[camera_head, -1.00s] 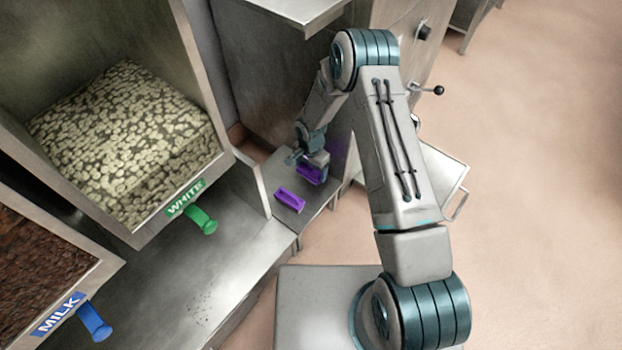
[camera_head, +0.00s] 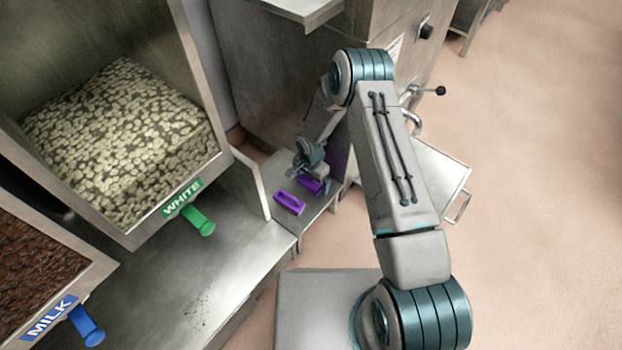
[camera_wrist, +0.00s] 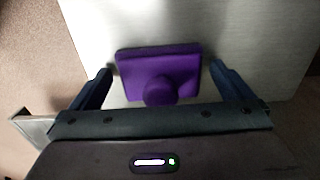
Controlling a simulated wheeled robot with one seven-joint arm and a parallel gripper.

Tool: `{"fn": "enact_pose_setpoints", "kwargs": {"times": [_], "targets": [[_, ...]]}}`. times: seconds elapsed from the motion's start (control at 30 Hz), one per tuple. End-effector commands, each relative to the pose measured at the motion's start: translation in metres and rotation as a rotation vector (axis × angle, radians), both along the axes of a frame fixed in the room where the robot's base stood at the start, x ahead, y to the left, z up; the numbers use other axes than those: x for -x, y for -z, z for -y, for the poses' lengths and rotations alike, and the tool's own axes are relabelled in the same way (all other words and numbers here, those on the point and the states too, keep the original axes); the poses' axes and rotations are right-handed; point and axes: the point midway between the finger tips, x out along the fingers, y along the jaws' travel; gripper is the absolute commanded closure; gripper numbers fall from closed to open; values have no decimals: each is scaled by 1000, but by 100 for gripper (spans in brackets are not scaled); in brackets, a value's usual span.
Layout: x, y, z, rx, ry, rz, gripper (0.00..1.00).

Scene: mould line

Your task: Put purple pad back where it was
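A purple pad (camera_head: 311,185) with a round knob lies on the steel ledge (camera_head: 318,206) below my gripper (camera_head: 311,178). In the wrist view the pad (camera_wrist: 128,66) is between the two dark fingers of my gripper (camera_wrist: 161,67), with a gap on each side. The gripper is open and touches neither side of the pad. A second purple piece (camera_head: 290,203), a long block with a recess, lies on the same ledge, just left of and nearer than the pad. The wrist view does not show this second piece.
A low upright steel panel (camera_head: 253,184) stands left of the ledge. A tall steel cabinet (camera_head: 280,95) rises behind it. A bin marked WHITE (camera_head: 183,198) with a green handle is to the left. A steel tray with a handle (camera_head: 440,180) is to the right.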

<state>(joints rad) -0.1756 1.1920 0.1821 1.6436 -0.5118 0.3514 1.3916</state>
Motion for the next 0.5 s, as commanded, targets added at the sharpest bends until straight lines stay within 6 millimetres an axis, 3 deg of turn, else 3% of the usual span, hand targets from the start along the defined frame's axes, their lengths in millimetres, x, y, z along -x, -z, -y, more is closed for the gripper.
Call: {"fn": "enact_pose_setpoints", "kwargs": {"times": [0.23,0.5], "targets": [[0,-8,0,-1,0,1,0],[-1,-65,0,0,0,3,0]]}}
